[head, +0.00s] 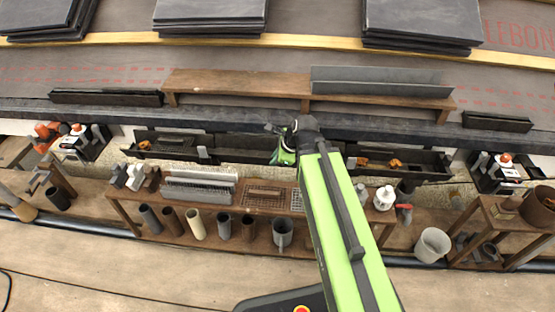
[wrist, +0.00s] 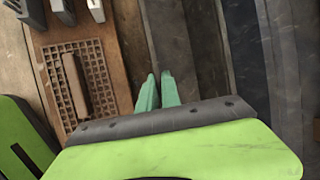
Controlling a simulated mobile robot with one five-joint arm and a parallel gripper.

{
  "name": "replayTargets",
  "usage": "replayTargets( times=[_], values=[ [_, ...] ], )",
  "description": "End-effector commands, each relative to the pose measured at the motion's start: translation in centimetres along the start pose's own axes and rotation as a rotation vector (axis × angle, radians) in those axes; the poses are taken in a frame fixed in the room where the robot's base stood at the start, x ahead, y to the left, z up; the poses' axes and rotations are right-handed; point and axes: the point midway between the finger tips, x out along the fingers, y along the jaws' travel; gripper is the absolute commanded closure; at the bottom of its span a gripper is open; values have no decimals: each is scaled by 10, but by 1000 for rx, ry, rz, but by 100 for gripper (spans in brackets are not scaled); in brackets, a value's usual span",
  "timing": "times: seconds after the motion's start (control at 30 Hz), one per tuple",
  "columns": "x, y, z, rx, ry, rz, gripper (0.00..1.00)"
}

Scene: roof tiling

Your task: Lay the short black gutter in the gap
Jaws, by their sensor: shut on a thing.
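The short black gutter (head: 245,148) lies along the eave, between the left gutter length (head: 170,146) and the right gutter length (head: 425,168). My gripper (head: 284,152) is shut on it, and my arm hides part of its right side. In the wrist view, the green fingertips (wrist: 158,88) meet at the wall of a dark channel, the short black gutter (wrist: 165,40). Its ends look roughly in line with the neighbouring lengths. I cannot tell whether it rests on its supports or hangs slightly above them.
Below the eave stands a wooden bench (head: 180,222) with pipe pieces, grates and a white bottle (head: 384,197). A grey bucket (head: 432,244) is at the right. Above are a long wooden board (head: 235,85) and stacks of slates (head: 420,20). Orange items lie in the side gutters.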

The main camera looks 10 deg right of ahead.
Motion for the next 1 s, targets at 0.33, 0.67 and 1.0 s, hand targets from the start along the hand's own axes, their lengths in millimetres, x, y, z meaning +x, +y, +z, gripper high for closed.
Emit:
replayTargets(
  times=[0.33,0.67,1.0],
  values=[
    [0,0,0,-1,0,0,100],
    [0,0,0,-1,0,0,67],
    [1,0,0,-1,0,1,49]
  ],
)
